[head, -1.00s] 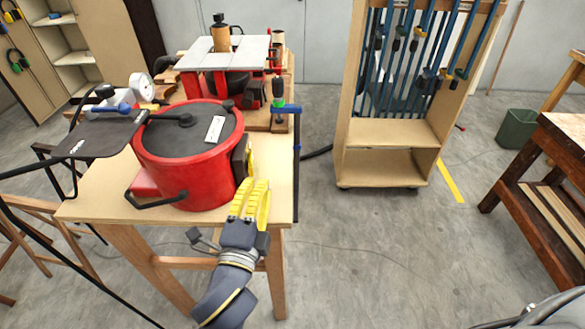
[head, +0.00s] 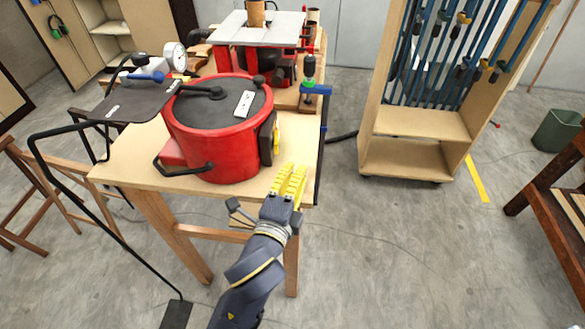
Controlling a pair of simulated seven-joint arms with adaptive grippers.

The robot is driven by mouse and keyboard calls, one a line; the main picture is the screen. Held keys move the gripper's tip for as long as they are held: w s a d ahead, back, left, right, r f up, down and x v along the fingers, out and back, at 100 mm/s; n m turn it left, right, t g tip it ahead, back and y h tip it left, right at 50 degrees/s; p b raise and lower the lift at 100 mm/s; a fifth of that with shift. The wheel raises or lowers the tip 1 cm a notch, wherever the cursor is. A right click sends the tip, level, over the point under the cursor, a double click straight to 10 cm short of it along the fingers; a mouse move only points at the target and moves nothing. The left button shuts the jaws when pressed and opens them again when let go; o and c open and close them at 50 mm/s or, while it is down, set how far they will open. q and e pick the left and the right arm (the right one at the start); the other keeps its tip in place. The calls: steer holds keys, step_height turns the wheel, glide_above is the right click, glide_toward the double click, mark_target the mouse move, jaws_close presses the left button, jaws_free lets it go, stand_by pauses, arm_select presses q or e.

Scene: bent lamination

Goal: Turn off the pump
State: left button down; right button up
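A round red pot (head: 218,145) with a dark lid stands on a light wooden table. A black box (head: 267,139) with a yellow part (head: 277,138) sits against its right side. A smaller red body (head: 172,152) shows partly behind the pot's left side. I cannot tell which of these is the pump, and no switch can be made out. My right gripper is out of view.
A red machine with a grey top (head: 258,28) stands behind the pot. A blue clamp (head: 316,90) is at the table's right edge. Open floor lies right, before a clamp rack (head: 408,160).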

mark_target(277, 142)
arm_select(q)
steer(key=x, duration=0.7)
steer(key=shift+w+d, duration=0.1)
steer(key=shift+w, duration=0.2)
steer(key=shift+w+a, duration=0.15)
steer(key=shift+a, duration=0.4)
steer(key=shift+w+a, duration=0.15)
steer(key=shift+a, duration=1.2)
